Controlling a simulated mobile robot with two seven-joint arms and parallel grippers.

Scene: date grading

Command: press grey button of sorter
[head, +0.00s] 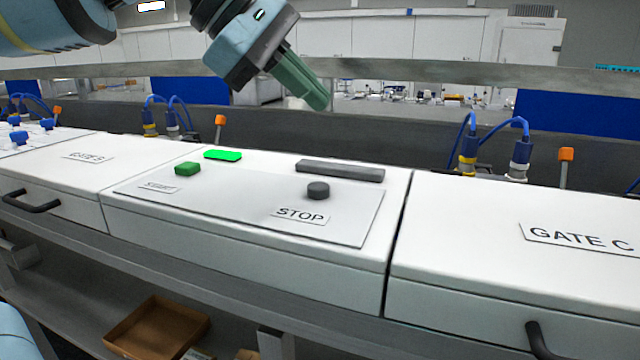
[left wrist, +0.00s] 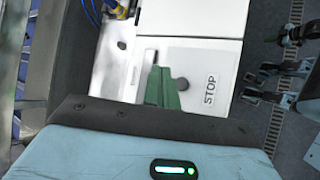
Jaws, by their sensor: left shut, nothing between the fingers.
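The grey button (head: 318,190) is a short dark round knob on the sorter's control panel (head: 345,228), just above the STOP label (head: 300,216). It also shows in the left wrist view (left wrist: 182,84), right beside my fingers. My left gripper (head: 318,100) is shut and empty, with green fingers, above the panel and apart from the button in the head view. In the left wrist view its fingertips (left wrist: 162,70) point toward the panel, left of the button.
GATE C cover (head: 470,225) is at right, GATE B cover (head: 90,165) at left. Blue-cabled connectors (head: 468,150) and orange-topped posts (head: 565,160) stand behind. A metal rail (head: 420,75) runs beyond.

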